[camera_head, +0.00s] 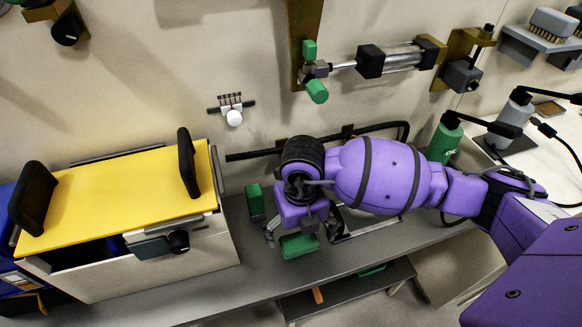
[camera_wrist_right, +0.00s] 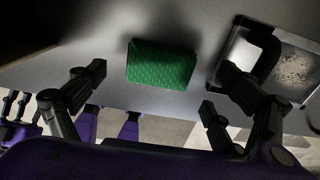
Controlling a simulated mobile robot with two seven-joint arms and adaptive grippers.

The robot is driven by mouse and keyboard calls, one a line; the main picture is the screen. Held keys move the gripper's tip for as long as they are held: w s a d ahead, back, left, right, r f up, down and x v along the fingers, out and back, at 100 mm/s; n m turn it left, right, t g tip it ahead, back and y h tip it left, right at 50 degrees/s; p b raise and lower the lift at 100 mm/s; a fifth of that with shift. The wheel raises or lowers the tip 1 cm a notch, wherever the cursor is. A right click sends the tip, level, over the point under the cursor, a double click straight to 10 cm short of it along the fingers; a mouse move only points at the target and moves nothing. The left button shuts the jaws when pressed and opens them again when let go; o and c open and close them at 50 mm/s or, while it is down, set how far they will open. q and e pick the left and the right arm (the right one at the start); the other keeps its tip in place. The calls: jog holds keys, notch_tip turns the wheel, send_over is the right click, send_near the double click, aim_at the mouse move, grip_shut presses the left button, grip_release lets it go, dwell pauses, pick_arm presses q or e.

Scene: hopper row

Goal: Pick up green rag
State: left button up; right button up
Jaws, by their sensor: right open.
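The green rag (camera_head: 299,245) lies on the grey bench, just below my right gripper (camera_head: 301,229) in the head view. It looks like a small, thick, textured green pad. In the right wrist view the rag (camera_wrist_right: 160,65) sits between the two spread black fingers of my right gripper (camera_wrist_right: 163,72), apart from both. The right gripper is open and holds nothing. The gripper body hides part of the rag's far side in the head view.
A light hopper with a yellow lid (camera_head: 120,200) and black handles stands left. Another green object (camera_head: 255,201) is close behind the gripper. A dark-handled metal tray (camera_wrist_right: 288,72) lies right of the rag. A green bottle (camera_head: 444,140) stands at the back. The bench's front edge is near.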

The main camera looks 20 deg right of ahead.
notch_tip(320, 180, down, 2)
jog(key=shift+f, duration=0.1)
jog(key=c, duration=1.2)
jog(key=shift+r, duration=0.2)
jog(key=shift+c, duration=0.2)
